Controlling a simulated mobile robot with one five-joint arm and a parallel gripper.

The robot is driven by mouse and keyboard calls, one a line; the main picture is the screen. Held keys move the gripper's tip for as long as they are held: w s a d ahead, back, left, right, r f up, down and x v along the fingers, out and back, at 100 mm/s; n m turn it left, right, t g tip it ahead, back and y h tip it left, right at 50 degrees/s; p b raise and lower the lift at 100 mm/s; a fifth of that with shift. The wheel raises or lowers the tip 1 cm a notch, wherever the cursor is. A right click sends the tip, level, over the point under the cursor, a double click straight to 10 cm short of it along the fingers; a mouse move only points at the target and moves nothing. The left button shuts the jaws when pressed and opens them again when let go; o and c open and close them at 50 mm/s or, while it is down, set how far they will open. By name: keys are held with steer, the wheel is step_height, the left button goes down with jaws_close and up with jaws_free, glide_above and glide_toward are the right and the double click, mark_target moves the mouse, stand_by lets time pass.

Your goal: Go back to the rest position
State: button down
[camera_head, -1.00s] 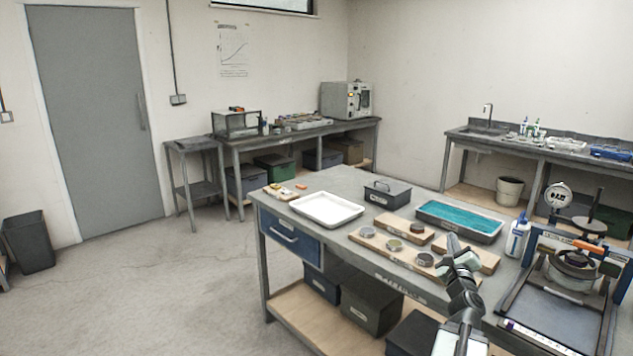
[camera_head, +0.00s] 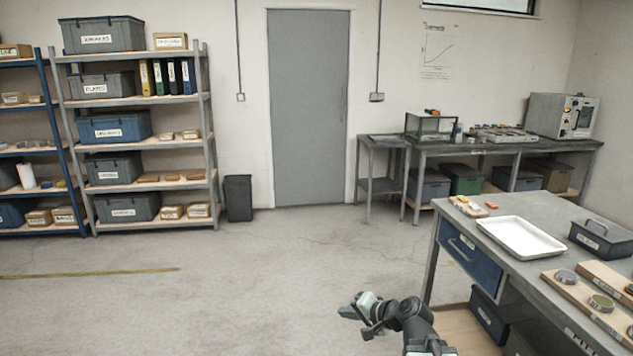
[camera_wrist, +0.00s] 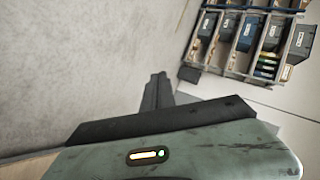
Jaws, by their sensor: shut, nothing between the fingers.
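My gripper (camera_head: 352,312) shows at the lower middle of the head view, in front of the bench's left end and over the open floor. Its arm is bent and reaches up from the bottom edge. In the wrist view my gripper's dark fingers (camera_wrist: 157,92) lie together, shut, with nothing between them. They are clear of the bench and touch nothing that I can see.
The workbench (camera_head: 515,268) with a white tray (camera_head: 524,237), a blue drawer (camera_head: 467,252) and small discs on boards stands at right. Shelves (camera_head: 150,140) of labelled boxes stand at left, with a bin (camera_head: 238,198) beside them. The floor (camera_head: 230,290) between is clear.

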steer(key=s+a+f+n+g+h, duration=0.2)
steer(key=s+a+f+n+g, duration=0.15)
steer(key=s+f, duration=0.3)
steer(key=s+d+f+n+g+h, duration=0.2)
steer(key=s+d+f+g+h, duration=0.25)
steer(key=s+d, duration=0.4)
step_height(320, 180, up, 14)
steer(key=d+p, duration=0.2)
steer(key=p, duration=1.2)
steer(key=shift+d+n+g+h, duration=0.25)
steer(key=shift+n+g+h, duration=0.1)
steer(key=shift+h, duration=0.1)
steer(key=shift+w, duration=0.1)
steer(key=shift+d, duration=0.1)
